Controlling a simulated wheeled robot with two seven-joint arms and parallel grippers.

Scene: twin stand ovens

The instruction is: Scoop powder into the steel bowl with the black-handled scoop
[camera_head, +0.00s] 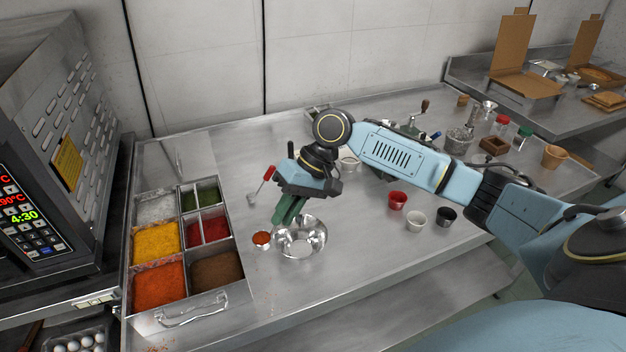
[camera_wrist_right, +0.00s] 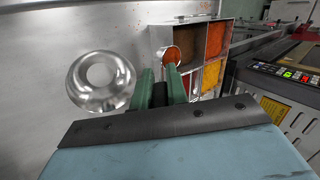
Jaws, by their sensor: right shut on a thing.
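My right gripper (camera_head: 287,212) has green fingers and is shut on the black-handled scoop; the dark handle shows between the fingers in the wrist view (camera_wrist_right: 160,92). The scoop's cup (camera_head: 262,238) holds orange-red powder and also shows in the wrist view (camera_wrist_right: 172,56). It is just left of the steel bowl (camera_head: 302,250), apart from or near its rim; the height is hard to tell. The bowl stands on the counter and looks empty; it also shows in the wrist view (camera_wrist_right: 76,82). The steel powder tray (camera_head: 240,285) has compartments of orange, yellow, red, brown, green and white powder. My left gripper is not in view.
A red-handled utensil (camera_head: 265,182) is behind my gripper. A red cup (camera_head: 397,200), a white cup (camera_head: 416,219) and a dark cup (camera_head: 446,216) stand to the right. An oven (camera_head: 70,140) is at the left. The counter in front of the bowl is clear.

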